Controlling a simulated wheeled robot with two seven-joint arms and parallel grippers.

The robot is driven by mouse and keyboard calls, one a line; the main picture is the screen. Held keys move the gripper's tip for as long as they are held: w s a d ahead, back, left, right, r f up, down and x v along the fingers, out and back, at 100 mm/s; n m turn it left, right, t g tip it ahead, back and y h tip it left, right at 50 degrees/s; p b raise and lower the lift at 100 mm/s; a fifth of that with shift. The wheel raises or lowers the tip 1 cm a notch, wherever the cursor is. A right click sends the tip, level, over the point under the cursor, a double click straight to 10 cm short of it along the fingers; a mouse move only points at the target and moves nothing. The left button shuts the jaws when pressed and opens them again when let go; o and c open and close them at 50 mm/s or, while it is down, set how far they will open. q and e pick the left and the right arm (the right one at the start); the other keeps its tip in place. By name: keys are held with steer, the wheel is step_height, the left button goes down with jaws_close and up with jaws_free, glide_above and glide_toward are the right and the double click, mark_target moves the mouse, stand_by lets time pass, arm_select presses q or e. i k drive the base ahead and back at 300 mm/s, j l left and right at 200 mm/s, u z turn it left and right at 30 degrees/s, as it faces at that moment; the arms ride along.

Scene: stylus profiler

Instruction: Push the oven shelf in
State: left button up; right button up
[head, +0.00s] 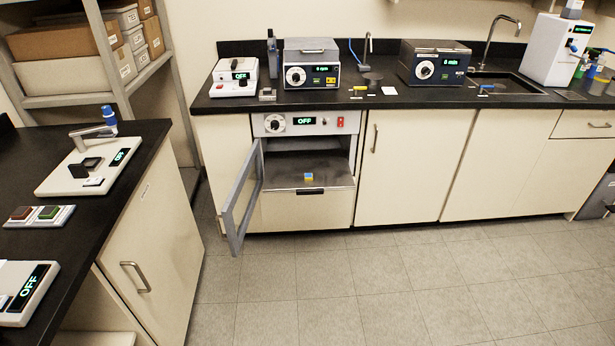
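The oven (306,122) is built in under the back counter, with a dial and a display reading OFF. Its door (242,202) is swung open to the left. The oven shelf (285,178) is a flat metal plate that sticks out of the cavity towards me. A dark handle or slot (310,191) shows at its front edge. A small blue and yellow block (308,177) lies on the shelf. Neither of my grippers is in view.
A black-topped bench (150,140) with instruments stands at the left. The grey tiled floor (370,280) in front of the oven is clear. The open door juts into that space. Closed cabinets (408,180) are right of the oven.

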mark_target(284, 171)
steer(key=i+l+u, duration=0.15)
steer(key=i, duration=0.25)
steer(key=i+l+u, duration=0.2)
steer(key=i, duration=0.2)
